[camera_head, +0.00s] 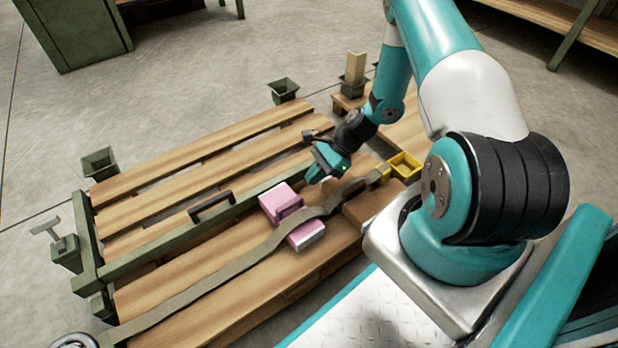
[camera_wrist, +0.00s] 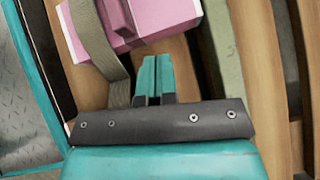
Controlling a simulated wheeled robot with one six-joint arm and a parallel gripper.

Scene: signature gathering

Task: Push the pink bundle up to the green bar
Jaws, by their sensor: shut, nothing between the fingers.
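The pink bundle (camera_head: 279,200) lies on the wooden slats, with an olive strap (camera_head: 250,257) running across it. The green bar (camera_head: 185,233) runs lengthwise along the slats on the bundle's far side. In the wrist view the bundle (camera_wrist: 165,17) is at the top and the bar (camera_wrist: 223,60) is to its right. The two are close together; I cannot tell whether they touch. My gripper (camera_head: 313,179) is shut and empty, just right of the bundle in the head view. In the wrist view its fingertips (camera_wrist: 155,62) point at the bundle, apart from it.
A black handle (camera_head: 211,206) stands beyond the bar. A yellow open box (camera_head: 404,166) and a brown block (camera_head: 370,205) are to the right. Green bins (camera_head: 285,91) (camera_head: 99,163) stand at the far edge. The far slats are mostly clear.

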